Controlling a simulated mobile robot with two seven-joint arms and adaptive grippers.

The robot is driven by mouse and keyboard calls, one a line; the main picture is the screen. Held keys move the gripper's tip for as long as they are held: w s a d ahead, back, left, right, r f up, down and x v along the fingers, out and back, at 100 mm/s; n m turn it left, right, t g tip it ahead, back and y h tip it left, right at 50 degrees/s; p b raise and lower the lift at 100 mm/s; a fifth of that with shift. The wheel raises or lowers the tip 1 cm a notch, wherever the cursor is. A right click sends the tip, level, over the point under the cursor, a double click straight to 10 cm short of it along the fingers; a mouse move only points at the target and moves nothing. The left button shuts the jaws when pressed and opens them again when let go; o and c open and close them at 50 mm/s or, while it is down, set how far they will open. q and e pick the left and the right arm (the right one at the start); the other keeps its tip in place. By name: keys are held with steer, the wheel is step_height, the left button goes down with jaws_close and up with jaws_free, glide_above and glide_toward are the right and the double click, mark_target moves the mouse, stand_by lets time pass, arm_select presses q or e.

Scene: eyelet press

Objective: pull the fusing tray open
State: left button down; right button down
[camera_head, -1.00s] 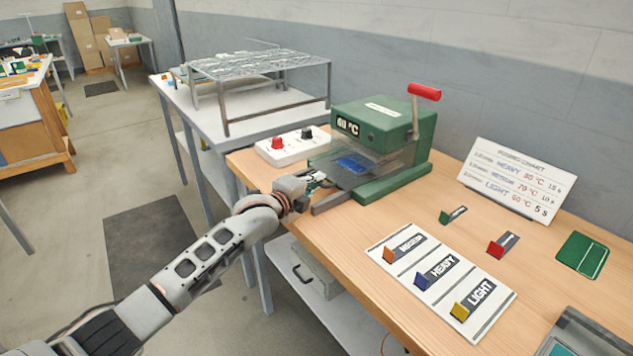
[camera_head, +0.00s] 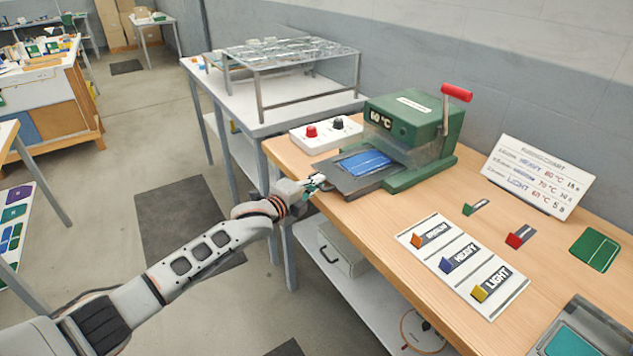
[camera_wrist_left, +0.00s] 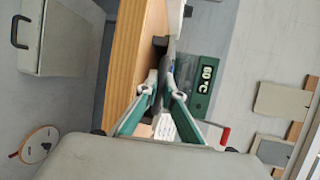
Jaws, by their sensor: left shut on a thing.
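The green press (camera_head: 405,125) stands on the wooden bench, its display reading 60 °C and a red-handled lever on top. Its dark grey fusing tray (camera_head: 338,178) sticks out of the front towards the left, with a blue piece (camera_head: 365,163) lying on it largely in the open. My left gripper (camera_head: 318,185) is at the tray's front edge, shut on the tray handle; the fingers hide most of the handle. In the left wrist view the fingertips (camera_wrist_left: 163,84) are close together before the press (camera_wrist_left: 203,85). My right gripper is not in view.
A white box with red and black knobs (camera_head: 325,134) sits left of the press. A wire rack (camera_head: 290,65) stands on the table behind.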

arm_select(q)
steer(key=shift+w, duration=0.1)
steer(key=c, duration=2.4)
jaws_free()
steer(key=shift+c, duration=0.2)
steer(key=v, duration=1.2)
steer(key=shift+r, duration=0.1)
steer(key=s+f+n+y, duration=0.2)
steer(key=s+f+n, duration=0.9)
steer(key=s+f, duration=0.35)
steer(key=s+a+f+n+g+y, duration=0.1)
steer(key=s+a+f+n, duration=0.4)
steer(key=s, duration=0.4)
steer(key=s+a+f+n+g+y, duration=0.1)
steer(key=s+a+f+n+y, duration=0.1)
steer(key=s+a+f+n, duration=0.2)
steer(key=s+a+f, duration=0.1)
steer(key=s+f, duration=0.2)
steer(key=s, duration=0.2)
steer(key=shift+n+g, duration=0.4)
